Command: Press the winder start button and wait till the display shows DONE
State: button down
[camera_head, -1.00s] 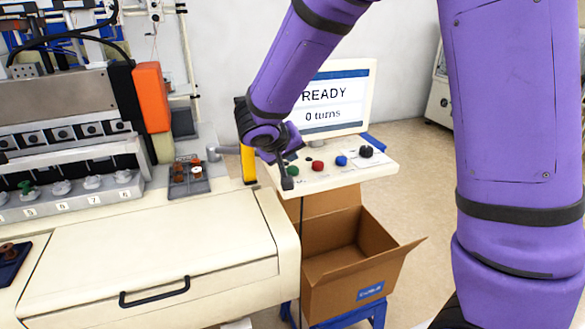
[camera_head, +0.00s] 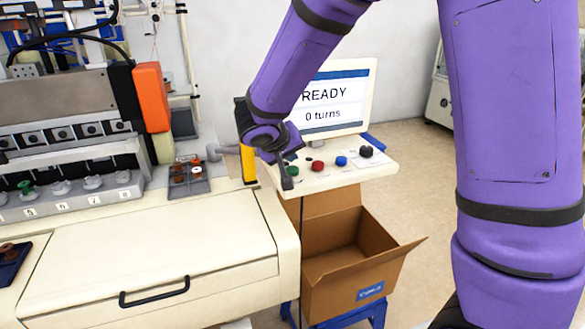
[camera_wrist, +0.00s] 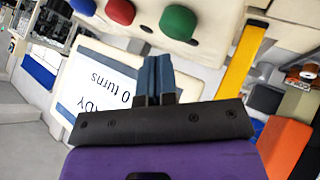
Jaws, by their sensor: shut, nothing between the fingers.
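The display (camera_head: 338,103) stands on the control panel and reads READY and 0 turns. A row of round buttons lies on the panel (camera_head: 345,172) below it: green (camera_head: 292,170), red (camera_head: 317,166), blue (camera_head: 341,160) and black (camera_head: 365,151). I cannot tell which button is the start button by any label.
An open cardboard box (camera_head: 350,260) stands below the panel. A yellow post (camera_head: 248,164) rises left of my gripper. The winder machine with an orange block (camera_head: 151,97) and a cream cover (camera_head: 150,265) fills the left. A small grey tray (camera_head: 188,180) holds brown parts.

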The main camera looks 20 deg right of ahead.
aim_at(290, 167)
jog(key=shift+f, duration=0.15)
dwell(0.4)
jog(key=shift+f, duration=0.25)
jog(key=shift+f, duration=0.7)
dwell(1.1)
dwell(0.3)
jog(key=shift+r, duration=1.1)
jog(key=shift+r, duration=2.55)
